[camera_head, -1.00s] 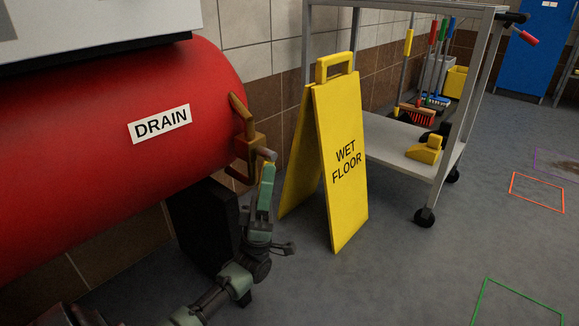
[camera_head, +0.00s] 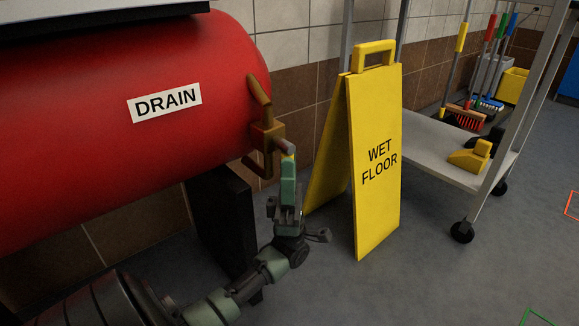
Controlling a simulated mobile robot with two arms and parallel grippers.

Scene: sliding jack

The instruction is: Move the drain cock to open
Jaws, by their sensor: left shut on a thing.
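The brass drain cock (camera_head: 263,134) sticks out of the right end of the red tank (camera_head: 80,110), beside the white DRAIN label (camera_head: 166,103). Its short grey-brown handle (camera_head: 282,146) points right, toward my gripper. My left gripper (camera_head: 288,158) comes up from below, nearly upright, with its green fingers at the outer end of the handle. It is shut on the handle, though the fingers hide the exact contact. My right gripper is not in view.
A yellow wet floor sign (camera_head: 378,205) stands just right of my left gripper. Behind it is a grey cart (camera_head: 430,150) on wheels, with a yellow object (camera_head: 470,157) on its lower shelf. A dark support (camera_head: 222,222) is under the tank. Floor at the lower right is clear.

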